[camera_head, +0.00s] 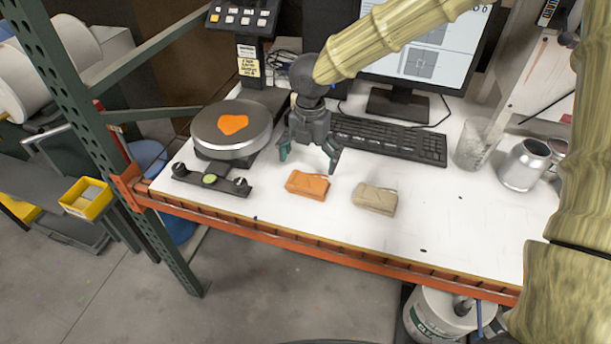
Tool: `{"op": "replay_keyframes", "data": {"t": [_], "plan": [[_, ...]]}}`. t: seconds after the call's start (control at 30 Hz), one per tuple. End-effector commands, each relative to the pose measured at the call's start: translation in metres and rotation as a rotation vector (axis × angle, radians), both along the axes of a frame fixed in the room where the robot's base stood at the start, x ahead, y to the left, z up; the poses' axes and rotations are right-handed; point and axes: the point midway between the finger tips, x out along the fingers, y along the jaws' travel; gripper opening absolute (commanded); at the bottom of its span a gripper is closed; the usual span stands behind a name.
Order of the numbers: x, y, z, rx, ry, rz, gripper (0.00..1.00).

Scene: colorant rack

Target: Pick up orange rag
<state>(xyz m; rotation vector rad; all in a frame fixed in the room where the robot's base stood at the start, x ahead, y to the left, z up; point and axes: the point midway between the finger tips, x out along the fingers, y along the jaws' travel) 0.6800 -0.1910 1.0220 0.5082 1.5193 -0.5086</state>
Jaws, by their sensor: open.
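The orange rag (307,186) is a small folded cloth block lying on the white tabletop (300,228), near the front edge. My gripper (309,160) is open and empty. It points down behind and slightly above the rag in the picture, its fingers spread apart. I cannot tell the exact height of the fingertips over the table. The rag is fully visible and is not between the fingers.
A beige rag (375,199) lies just right of the orange one. A scale (232,128) with an orange patch stands left, behind a black bar (212,180). A keyboard (390,138) lies behind. A metal can (524,165) and clear beaker (478,146) stand right. A green upright (110,130) is left.

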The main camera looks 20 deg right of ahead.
Motion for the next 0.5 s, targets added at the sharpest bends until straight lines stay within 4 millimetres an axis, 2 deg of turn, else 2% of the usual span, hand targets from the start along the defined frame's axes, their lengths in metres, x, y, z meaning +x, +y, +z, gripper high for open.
{"op": "replay_keyframes", "data": {"t": [0.13,0.33,0.5], "plan": [[0.002,0.0,-0.017,0.0,0.004,-0.001,1.0],[0.021,-0.001,-0.036,-0.002,0.02,-0.002,1.0],[0.024,-0.004,-0.057,-0.003,0.027,-0.001,1.0]]}}
